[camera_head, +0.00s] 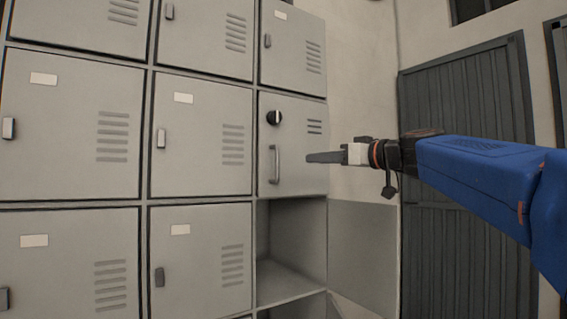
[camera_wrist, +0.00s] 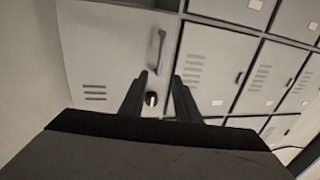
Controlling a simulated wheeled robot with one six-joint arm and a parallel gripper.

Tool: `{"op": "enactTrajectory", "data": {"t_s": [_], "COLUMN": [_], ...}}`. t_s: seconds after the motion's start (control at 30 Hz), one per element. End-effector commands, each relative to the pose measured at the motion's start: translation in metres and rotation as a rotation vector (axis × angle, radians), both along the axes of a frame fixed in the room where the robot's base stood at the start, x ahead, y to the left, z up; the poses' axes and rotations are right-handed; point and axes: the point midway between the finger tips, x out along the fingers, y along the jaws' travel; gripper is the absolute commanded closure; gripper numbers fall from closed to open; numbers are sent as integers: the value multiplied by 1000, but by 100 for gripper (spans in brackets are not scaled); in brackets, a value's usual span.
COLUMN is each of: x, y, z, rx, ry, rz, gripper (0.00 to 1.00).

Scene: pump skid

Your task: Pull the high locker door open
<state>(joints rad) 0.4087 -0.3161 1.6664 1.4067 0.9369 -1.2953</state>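The high locker door (camera_head: 300,172) is grey and looks shut, in the right column of lockers above an open compartment. It carries a vertical bar handle (camera_head: 274,165) and a round black-and-white knob (camera_head: 274,118) above the handle. My gripper (camera_head: 309,157) is right of the handle in the head view, pointing left, apart from it. In the wrist view the door (camera_wrist: 105,60) fills the left part. My two dark fingers (camera_wrist: 161,75) stand apart with nothing between them. The handle (camera_wrist: 157,48) shows just beyond the fingertips, and the knob (camera_wrist: 151,99) shows between the fingers.
Below the door is an open, seemingly empty compartment (camera_head: 285,265), its door (camera_head: 362,255) swung out to the right. Other shut lockers (camera_head: 203,135) fill the left.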

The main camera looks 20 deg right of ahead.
Motion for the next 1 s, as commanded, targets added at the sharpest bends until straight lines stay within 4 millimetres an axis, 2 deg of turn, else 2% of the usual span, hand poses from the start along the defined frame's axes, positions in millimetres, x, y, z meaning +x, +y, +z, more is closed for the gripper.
{"op": "enactTrajectory", "data": {"t_s": [0.73, 1.0], "x": [98, 122], "y": [56, 69], "z": [-1, -1], "rx": [0, 0], "ry": [4, 2], "rz": [3, 1], "gripper": [70, 70]}}
